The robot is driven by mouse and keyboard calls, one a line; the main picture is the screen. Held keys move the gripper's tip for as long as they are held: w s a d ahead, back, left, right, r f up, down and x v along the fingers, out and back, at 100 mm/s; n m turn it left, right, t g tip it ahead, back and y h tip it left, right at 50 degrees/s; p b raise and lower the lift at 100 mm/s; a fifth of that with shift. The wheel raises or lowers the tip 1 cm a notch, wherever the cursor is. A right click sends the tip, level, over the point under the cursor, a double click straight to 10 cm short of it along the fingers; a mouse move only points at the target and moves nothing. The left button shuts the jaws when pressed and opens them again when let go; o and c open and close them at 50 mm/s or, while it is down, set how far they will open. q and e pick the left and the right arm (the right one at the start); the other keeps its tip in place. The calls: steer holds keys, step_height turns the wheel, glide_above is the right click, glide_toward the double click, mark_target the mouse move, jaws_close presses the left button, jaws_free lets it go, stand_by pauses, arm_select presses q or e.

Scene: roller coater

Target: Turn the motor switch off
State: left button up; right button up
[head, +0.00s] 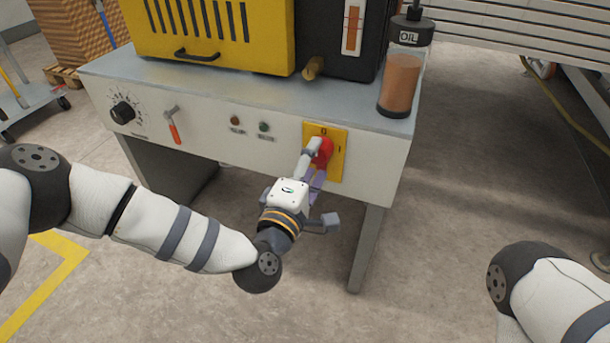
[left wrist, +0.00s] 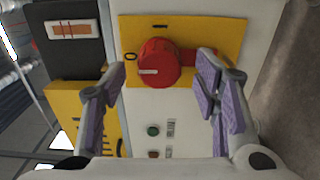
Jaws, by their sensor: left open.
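The motor switch (head: 323,151) is a red rotary knob on a yellow plate (head: 338,168) at the right of the machine's front panel. In the left wrist view the knob (left wrist: 157,62) shows a white line pointing left, roughly toward the 0 mark (left wrist: 131,57); the I mark (left wrist: 160,27) is above it. My left gripper (head: 312,165) is at the switch, partly covering it in the head view. In the left wrist view its fingers (left wrist: 163,70) are open, one on each side of the knob. Contact cannot be told. My right gripper is out of view.
A black dial (head: 123,112), an orange-handled lever (head: 174,126) and two small indicators (head: 249,124) sit on the panel left of the switch. An oil bottle (head: 399,85) stands on the machine's right corner. A table leg (head: 367,245) is below.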

arm_select(q)
steer(key=v, duration=0.9)
